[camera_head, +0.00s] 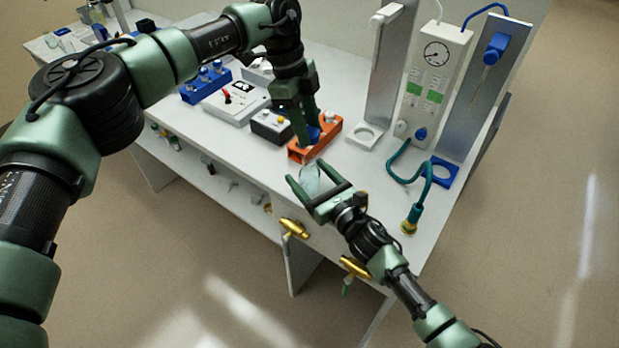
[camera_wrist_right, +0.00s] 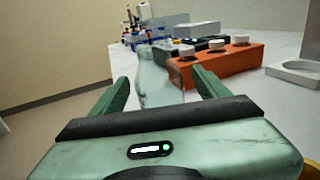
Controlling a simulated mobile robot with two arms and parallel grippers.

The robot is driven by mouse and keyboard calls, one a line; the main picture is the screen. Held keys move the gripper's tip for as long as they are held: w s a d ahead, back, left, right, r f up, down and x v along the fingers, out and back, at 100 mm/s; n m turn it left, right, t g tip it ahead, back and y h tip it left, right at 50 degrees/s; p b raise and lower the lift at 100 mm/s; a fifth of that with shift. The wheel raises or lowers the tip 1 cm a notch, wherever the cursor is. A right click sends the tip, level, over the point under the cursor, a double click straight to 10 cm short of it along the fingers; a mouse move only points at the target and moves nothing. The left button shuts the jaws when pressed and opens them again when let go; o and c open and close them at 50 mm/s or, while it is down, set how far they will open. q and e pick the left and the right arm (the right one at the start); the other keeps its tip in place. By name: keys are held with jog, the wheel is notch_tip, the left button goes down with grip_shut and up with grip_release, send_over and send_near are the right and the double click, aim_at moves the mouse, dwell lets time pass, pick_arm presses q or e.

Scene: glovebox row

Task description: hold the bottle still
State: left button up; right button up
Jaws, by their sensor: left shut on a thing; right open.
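The bottle (camera_head: 310,179) looks pale and translucent. It is between the spread fingers of my right gripper (camera_head: 316,188), which is open; a small gap to the fingers seems to show in the right wrist view, where the bottle (camera_wrist_right: 158,88) rises between the fingertips. Whether a finger touches it I cannot tell. My left gripper (camera_head: 306,136) points down, in line with the orange rack in the head view, and is shut on a small blue piece (camera_head: 314,133), mostly hidden by the fingers. The left gripper does not show in the right wrist view.
The orange rack (camera_head: 327,138) with white-capped vials (camera_wrist_right: 216,44) stands just beyond the bottle. A dark box (camera_head: 270,126), a white device (camera_head: 232,102) and a blue rack (camera_head: 205,84) lie left. A white square holder (camera_head: 364,136) and teal hose (camera_head: 405,175) are right.

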grip_shut()
pick_arm(q)
jog(key=shift+f, duration=2.5)
jog(key=shift+f, duration=0.1)
jog(key=shift+f, duration=0.8)
jog(key=shift+f, duration=0.55)
